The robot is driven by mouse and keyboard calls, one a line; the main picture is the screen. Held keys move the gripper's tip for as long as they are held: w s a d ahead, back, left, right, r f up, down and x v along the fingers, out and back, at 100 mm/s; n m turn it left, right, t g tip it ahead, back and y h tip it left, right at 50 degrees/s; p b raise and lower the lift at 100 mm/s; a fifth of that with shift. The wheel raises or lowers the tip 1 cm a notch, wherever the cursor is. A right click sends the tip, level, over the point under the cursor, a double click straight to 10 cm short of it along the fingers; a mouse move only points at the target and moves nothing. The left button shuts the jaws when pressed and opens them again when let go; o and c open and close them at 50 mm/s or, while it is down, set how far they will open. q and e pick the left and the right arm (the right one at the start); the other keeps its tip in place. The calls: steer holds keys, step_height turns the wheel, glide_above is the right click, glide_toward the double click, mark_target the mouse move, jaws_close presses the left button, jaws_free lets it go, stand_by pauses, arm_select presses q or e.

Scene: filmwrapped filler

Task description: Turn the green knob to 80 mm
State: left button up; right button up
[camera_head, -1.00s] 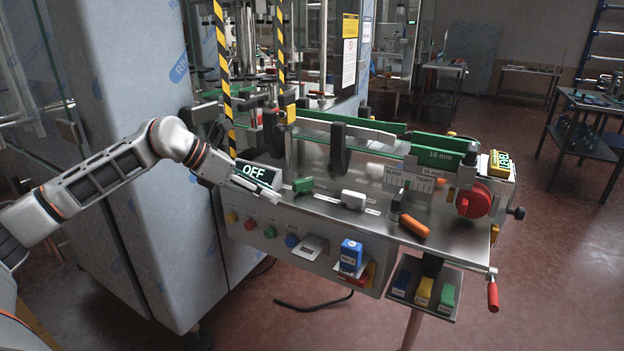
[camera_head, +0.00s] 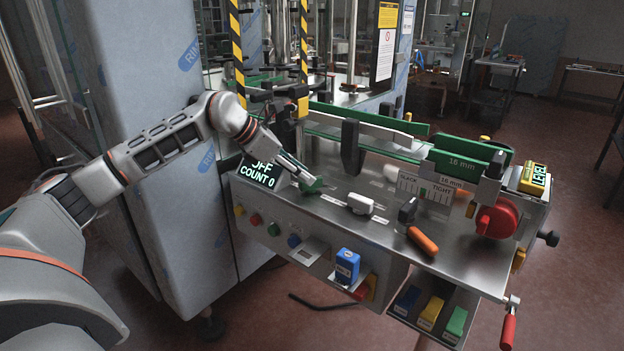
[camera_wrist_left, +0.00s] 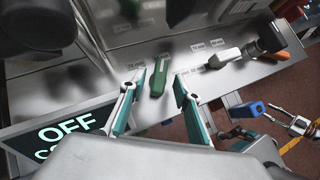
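The green knob (camera_head: 313,186) is on the steel table top, right of the display. It also shows in the left wrist view (camera_wrist_left: 159,76), as a long bar pointing away from my gripper. My left gripper (camera_head: 303,177) is at the knob. In the left wrist view its two teal-lined fingers (camera_wrist_left: 157,86) are spread, one on each side of the knob's near end, with a visible gap to it. The small labels by the knob are too blurred to read for certain. My right gripper does not show in the head view.
A display (camera_head: 259,173) reads OFF, COUNT 0. A white knob (camera_head: 360,203) and a black knob (camera_head: 408,210) stand to the right, with an orange handle (camera_head: 422,241) beyond. A blue box (camera_head: 347,266) sits on the front. A green rail (camera_head: 460,166) runs behind.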

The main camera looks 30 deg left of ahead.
arm_select(q)
steer(key=x, duration=0.2)
steer(key=shift+w+d+f, duration=0.1)
steer(key=shift+d+f, duration=0.05)
steer(key=shift+f, duration=0.05)
steer(key=shift+w+d+f, duration=0.15)
steer(key=shift+w+f, duration=0.05)
steer(key=shift+f, duration=0.05)
steer(key=shift+w+f, duration=0.1)
steer(key=shift+w, duration=0.05)
jaws_close()
steer(key=shift+d, duration=0.1)
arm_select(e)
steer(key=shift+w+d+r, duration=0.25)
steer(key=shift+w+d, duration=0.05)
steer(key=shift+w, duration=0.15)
